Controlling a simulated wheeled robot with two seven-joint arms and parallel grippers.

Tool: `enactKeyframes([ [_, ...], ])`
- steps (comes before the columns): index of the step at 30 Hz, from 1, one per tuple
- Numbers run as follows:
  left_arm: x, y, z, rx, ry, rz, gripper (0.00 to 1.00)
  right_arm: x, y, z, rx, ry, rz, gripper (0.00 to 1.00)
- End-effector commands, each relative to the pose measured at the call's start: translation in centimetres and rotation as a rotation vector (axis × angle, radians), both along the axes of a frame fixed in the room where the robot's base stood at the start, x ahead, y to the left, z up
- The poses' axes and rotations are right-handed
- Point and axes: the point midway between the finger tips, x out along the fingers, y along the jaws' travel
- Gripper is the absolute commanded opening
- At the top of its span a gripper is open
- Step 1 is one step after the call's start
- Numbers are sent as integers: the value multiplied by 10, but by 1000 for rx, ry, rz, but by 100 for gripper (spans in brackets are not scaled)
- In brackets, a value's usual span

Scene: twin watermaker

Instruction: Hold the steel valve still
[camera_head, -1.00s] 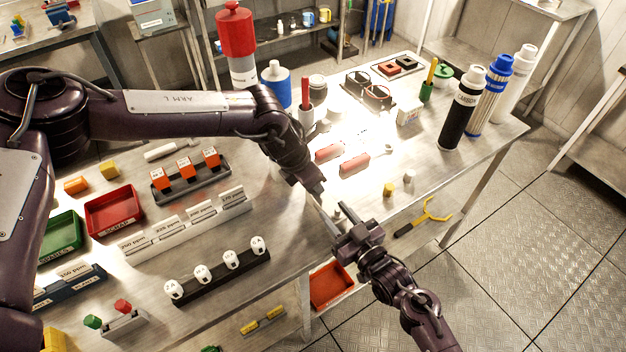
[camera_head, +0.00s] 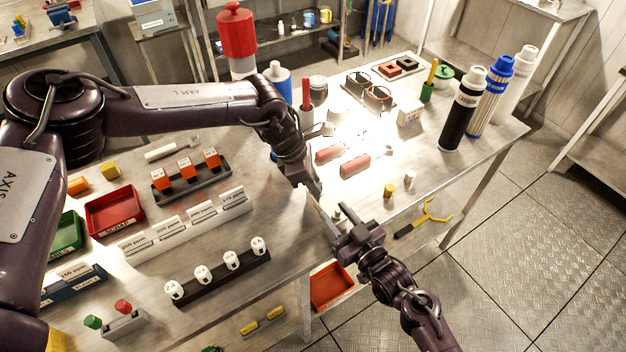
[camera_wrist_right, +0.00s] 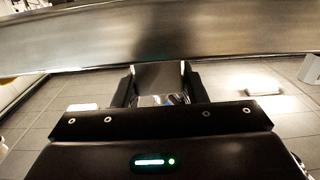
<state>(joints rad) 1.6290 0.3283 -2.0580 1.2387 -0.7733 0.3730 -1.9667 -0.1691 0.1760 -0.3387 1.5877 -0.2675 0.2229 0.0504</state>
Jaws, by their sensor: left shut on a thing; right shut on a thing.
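My left gripper (camera_head: 316,192) comes down from the upper left to the table's front edge and is shut. My right gripper (camera_head: 334,218) reaches up from the lower right, and its tips are close to the left one's. It is also shut; in the right wrist view its two fingers (camera_wrist_right: 160,85) stand either side of a grey patch. A small grey metal piece, seemingly the steel valve (camera_head: 338,211), shows at the tips. Most of it is hidden by the fingers, so its exact shape and how each jaw grips it cannot be told.
A brass piece (camera_head: 389,190) and a small pale piece (camera_head: 408,178) stand to the right on the table. Red-handled tools (camera_head: 354,164) lie behind. A rack of white knobs (camera_head: 220,275) is at the front left. A red bin (camera_head: 331,287) sits below the edge.

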Motion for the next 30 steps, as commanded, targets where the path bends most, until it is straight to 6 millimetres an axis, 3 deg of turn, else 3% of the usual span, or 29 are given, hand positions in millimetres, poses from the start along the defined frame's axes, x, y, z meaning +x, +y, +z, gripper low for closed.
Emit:
enactKeyframes([
  [13,3,0,0,1,-1,-248,1,0,0,0,1,-1,0,4],
  [30,3,0,0,-1,-1,-290,1,0,0,0,1,-1,0,4],
])
